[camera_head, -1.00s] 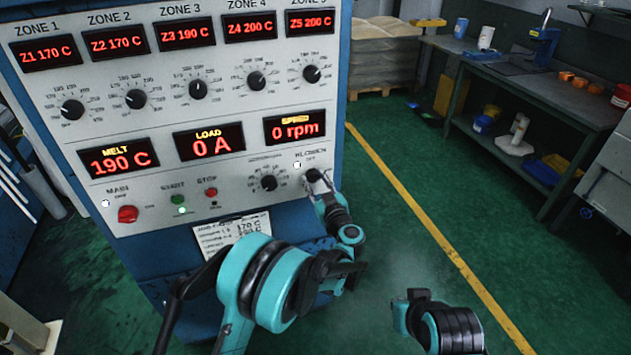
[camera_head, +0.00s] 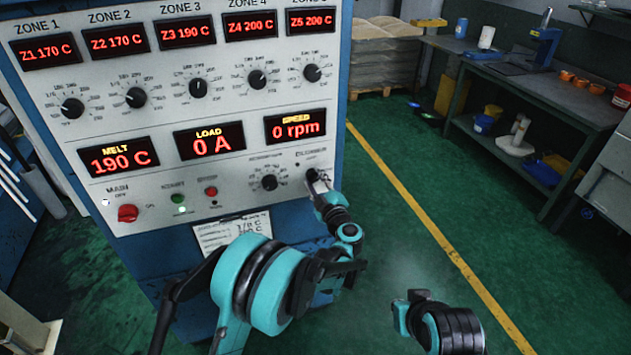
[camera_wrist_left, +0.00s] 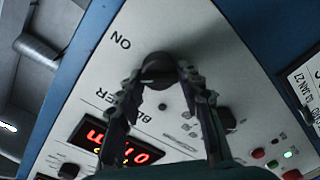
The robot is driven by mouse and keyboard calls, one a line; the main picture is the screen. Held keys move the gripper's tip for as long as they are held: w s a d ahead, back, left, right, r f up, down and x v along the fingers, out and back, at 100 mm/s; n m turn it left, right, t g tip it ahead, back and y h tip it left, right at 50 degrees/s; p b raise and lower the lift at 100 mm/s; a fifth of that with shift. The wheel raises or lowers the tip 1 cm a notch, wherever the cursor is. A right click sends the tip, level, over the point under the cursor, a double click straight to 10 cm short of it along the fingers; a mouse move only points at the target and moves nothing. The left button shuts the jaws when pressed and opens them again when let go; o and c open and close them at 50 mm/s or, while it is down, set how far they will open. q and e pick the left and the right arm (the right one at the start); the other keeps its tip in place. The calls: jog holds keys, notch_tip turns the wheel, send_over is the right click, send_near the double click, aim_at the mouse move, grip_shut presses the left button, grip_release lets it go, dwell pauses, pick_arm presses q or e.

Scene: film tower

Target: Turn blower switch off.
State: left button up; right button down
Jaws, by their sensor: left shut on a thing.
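The blower switch (camera_head: 311,174) is a black rotary knob at the lower right of the white control panel (camera_head: 228,185). My left gripper (camera_head: 318,182) is shut on it. In the left wrist view the two fingers (camera_wrist_left: 160,80) grip the dark knob (camera_wrist_left: 160,64) from both sides, near the "ON" and "BLOWER" lettering. The fingers partly cover the knob, and I cannot read its exact pointer angle. The small blower lamp (camera_head: 297,164) beside the switch is dark.
A speed knob (camera_head: 269,182) is left of the switch, below the "0 rpm" display (camera_head: 295,127). The red main switch (camera_head: 128,213) is at the panel's lower left. A workbench (camera_head: 540,90) stands at the right. The green floor between is clear.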

pick_arm(q)
jog(key=n, duration=0.9)
jog(key=shift+h, duration=0.3)
dwell(0.3)
jog(key=o, duration=1.1)
jog(key=shift+o, duration=0.2)
jog(key=v, duration=1.2)
